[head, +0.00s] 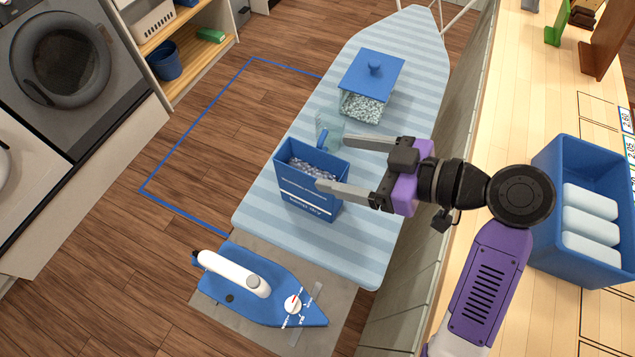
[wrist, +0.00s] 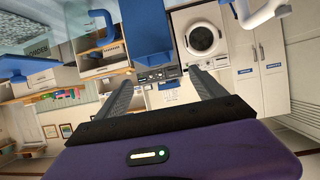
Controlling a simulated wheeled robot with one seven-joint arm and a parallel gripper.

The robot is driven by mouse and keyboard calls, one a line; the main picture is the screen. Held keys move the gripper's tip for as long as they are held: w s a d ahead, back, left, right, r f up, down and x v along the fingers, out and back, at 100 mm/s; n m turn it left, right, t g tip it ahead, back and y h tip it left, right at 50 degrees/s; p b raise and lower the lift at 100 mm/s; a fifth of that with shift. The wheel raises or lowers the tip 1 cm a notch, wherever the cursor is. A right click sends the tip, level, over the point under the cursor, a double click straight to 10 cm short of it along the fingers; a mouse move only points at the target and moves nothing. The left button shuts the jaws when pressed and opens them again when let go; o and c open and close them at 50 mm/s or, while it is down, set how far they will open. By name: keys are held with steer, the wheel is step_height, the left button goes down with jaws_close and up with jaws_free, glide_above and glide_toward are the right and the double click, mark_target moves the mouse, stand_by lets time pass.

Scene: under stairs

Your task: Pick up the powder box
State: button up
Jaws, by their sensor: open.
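The powder box (head: 311,196) is an open-topped blue carton with white print, filled with pale granules. It stands upright on the striped ironing board (head: 352,245). My gripper (head: 332,162) is open and reaches in from the right, its fingers spread one above the other in the head view. The lower fingertip overlaps the box's right part and the upper one lies beyond its far right corner; contact cannot be told. In the wrist view a plain blue shape (wrist: 148,32) shows beyond and between the open fingers; I cannot tell whether it is the box.
A clear container with a blue lid (head: 372,72) stands farther up the board. A clear scoop with a blue handle (head: 328,131) is just behind the box. A blue-and-white iron (head: 250,283) lies at the near end. A blue bin (head: 563,150) with white rolls stands on the right counter.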

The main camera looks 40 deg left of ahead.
mark_target(343, 177)
step_height(343, 177, down, 5)
steer(key=b, duration=0.4)
steer(key=shift+w+r, duration=0.15)
steer(key=shift+d+f+b+x, duration=0.15)
steer(key=shift+b+x, duration=0.25)
steer(key=shift+x, duration=0.9)
steer(key=shift+f+b+x, duration=0.15)
steer(key=shift+b+x, duration=0.25)
steer(key=shift+x, duration=0.9)
steer(key=shift+d+f+b+x, duration=0.15)
steer(key=shift+b+x, duration=0.25)
steer(key=shift+x, duration=0.9)
steer(key=shift+a+r, duration=0.1)
jaws_close()
